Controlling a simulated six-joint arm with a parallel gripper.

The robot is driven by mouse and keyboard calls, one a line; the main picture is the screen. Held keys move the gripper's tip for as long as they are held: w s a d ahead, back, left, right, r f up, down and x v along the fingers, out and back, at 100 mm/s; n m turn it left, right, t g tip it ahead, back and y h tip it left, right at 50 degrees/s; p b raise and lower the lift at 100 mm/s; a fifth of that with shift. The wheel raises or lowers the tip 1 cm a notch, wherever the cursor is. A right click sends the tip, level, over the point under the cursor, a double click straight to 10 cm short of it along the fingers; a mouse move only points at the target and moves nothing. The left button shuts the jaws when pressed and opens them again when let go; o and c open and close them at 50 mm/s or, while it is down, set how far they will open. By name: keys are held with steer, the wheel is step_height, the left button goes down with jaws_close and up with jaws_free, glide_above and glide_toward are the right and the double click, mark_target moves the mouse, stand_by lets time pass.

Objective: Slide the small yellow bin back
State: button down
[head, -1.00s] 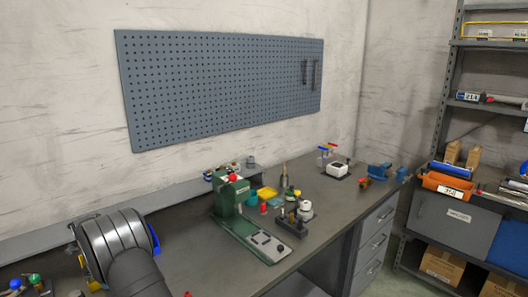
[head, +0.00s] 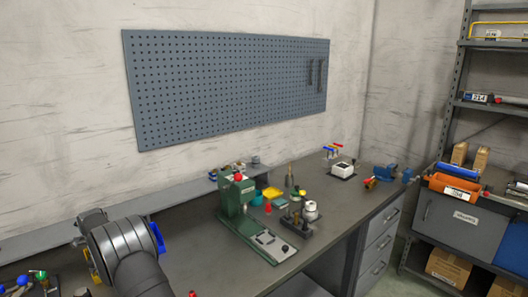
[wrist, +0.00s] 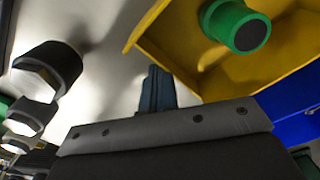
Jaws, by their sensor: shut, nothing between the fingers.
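A yellow bin (wrist: 180,45) fills the upper right of the wrist view, seen very close and cut off by the frame. A green cylinder with a dark end (wrist: 240,28) shows in front of or inside it; I cannot tell which. My gripper (wrist: 156,90) is shut and empty, its dark fingertips just left of and below the bin's edge; I cannot tell whether they touch it. In the head view my arm hides the fingertips.
Dark knobs with metal parts (wrist: 48,72) stand left of my gripper, and a blue surface (wrist: 292,105) lies to its right. In the head view, a green press (head: 236,200) stands mid-bench and coloured knobs (head: 40,276) are at the lower left. The bench front (head: 195,268) has bare room.

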stand_by(0.3)
steer(key=shift+w+a, duration=0.3)
steer(key=shift+s+d, duration=0.25)
step_height(320, 180, up, 9)
stand_by(1.3)
steer(key=shift+f, duration=0.1)
steer(key=shift+f, duration=3.05)
steer(key=shift+r, duration=0.1)
steer(key=shift+r, duration=1.55)
